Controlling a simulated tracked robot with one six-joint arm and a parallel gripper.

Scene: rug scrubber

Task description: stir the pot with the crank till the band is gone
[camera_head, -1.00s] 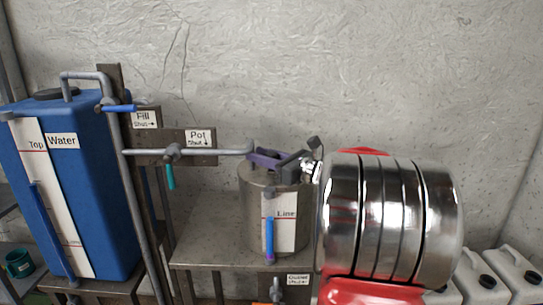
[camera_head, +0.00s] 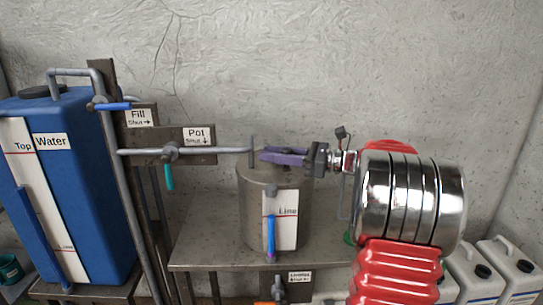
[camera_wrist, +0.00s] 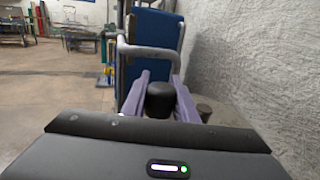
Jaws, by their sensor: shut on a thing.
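The steel pot (camera_head: 250,222) stands on a metal shelf. Its front gauge (camera_head: 284,222), marked "Line", has a blue tube that turns purple at its lower end. My gripper (camera_head: 268,156) is over the pot's top, coming in from the right, with its purple fingers level. In the wrist view its fingers (camera_wrist: 160,76) are shut around the crank's black knob (camera_wrist: 160,97). The rest of the crank is mostly hidden by the fingers and knob. The pot's inside cannot be seen.
A blue water tank (camera_head: 75,185) stands left, with a grey pipe (camera_head: 220,151) running to above the pot. Fill handle (camera_head: 113,106) and Pot handle (camera_head: 169,178) are beside it. White jugs (camera_head: 505,265) stand at lower right. A rough wall is behind.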

